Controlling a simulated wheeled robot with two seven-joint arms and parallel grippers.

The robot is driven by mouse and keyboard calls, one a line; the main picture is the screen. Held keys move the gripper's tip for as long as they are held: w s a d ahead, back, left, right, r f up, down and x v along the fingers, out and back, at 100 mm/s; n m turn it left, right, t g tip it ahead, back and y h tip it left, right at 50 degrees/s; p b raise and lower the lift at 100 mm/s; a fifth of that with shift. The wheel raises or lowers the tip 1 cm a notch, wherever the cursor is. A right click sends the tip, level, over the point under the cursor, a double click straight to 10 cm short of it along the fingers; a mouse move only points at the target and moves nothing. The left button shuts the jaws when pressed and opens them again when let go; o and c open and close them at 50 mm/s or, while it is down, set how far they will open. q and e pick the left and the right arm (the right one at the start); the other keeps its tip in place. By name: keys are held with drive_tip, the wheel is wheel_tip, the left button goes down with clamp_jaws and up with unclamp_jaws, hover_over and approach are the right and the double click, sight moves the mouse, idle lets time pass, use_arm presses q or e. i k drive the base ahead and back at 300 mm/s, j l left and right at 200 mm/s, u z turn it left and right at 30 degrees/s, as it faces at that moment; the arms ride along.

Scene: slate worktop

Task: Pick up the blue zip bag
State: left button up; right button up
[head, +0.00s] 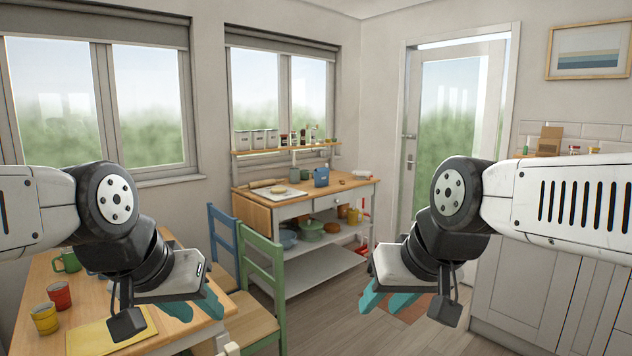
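A small blue bag-like object (321,177), which looks like the blue zip bag, stands on the wooden top of the side bench (346,184) against the far wall. It is small in view, and its zip cannot be made out. My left gripper (196,307) has teal fingers spread apart and empty, over the near table's right edge in the picture. My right gripper (387,302) has teal fingers apart and empty, in front of the open floor. Both grippers are far from the blue bag.
The near table (85,283) holds several mugs and a yellow mat (112,333). Blue (222,240) and green (262,262) chairs stand between. Floor (335,310) is clear centre-right.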

sight(321, 175)
drive_tip(key=i+l+z, duration=0.3)
drive_tip(key=l, duration=0.15)
drive_tip(key=i+l+z, duration=0.25)
drive_tip(key=i+l, duration=0.35)
drive_tip(key=i, duration=0.25)
drive_tip(key=i+l+z, duration=0.1)
drive_tip(key=i, duration=0.35)
drive_tip(key=i+l, duration=0.3)
drive_tip(key=i, duration=0.15)
drive_tip(key=i+j+u, duration=0.15)
drive_tip(key=i+u, duration=0.25)
drive_tip(key=i, duration=0.65)
drive_tip(key=i+l+u, duration=0.1)
drive_tip(key=i+u, duration=0.35)
drive_tip(key=i, duration=0.55)
drive_tip(key=i+j, duration=0.5)
drive_tip(key=i, duration=0.25)
drive_tip(key=i+l+u, duration=0.35)
drive_tip(key=l+u, duration=0.15)
drive_tip(key=l, duration=0.2)
drive_tip(key=i+l+u, duration=0.1)
drive_tip(key=l+u, duration=0.15)
drive_tip(key=i+l+u, duration=0.1)
drive_tip(key=l+u, duration=0.15)
drive_tip(key=l, duration=0.3)
drive_tip(key=j, duration=0.5)
